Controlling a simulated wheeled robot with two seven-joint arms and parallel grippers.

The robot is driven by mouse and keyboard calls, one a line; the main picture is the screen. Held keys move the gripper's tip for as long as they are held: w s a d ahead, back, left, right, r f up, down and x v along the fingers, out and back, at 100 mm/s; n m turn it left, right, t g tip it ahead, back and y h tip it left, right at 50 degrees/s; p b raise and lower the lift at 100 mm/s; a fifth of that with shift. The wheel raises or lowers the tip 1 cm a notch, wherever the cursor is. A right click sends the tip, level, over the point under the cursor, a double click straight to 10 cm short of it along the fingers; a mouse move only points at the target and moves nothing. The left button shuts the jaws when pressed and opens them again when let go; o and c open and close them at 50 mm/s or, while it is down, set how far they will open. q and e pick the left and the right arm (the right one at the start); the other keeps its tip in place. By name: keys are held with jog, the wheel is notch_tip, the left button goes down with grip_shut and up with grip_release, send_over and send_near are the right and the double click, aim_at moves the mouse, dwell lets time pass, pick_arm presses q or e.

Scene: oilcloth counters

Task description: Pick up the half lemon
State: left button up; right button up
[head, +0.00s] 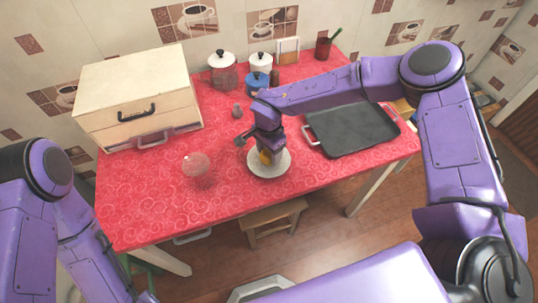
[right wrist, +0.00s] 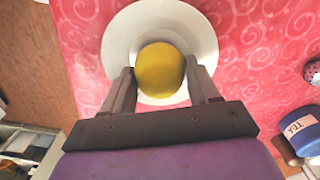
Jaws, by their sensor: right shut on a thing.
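The half lemon shows in the right wrist view as a yellow rounded piece (right wrist: 160,68) over a white plate (right wrist: 118,38). In the head view a little of the yellow lemon (head: 265,158) shows under my right gripper (head: 267,149), above the white plate (head: 281,168) near the table's front edge. In the right wrist view the fingers of my right gripper (right wrist: 162,72) stand on either side of the lemon, shut on it. I cannot tell whether the lemon still touches the plate. My left arm enters at the left, but its gripper is out of view.
On the red table, a dark tray (head: 350,130) lies right of the plate, a clear glass (head: 196,166) stands left, and a wooden bread box (head: 135,95) is at the back left. Canisters, including a blue one (head: 258,84), stand behind. The front left of the table is clear.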

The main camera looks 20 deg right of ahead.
jog(key=s+r+b, duration=0.2)
jog(key=s+r, duration=0.9)
jog(key=s, duration=0.3)
jog(key=shift+d+r+b, duration=0.15)
jog(key=shift+r+b, duration=0.15)
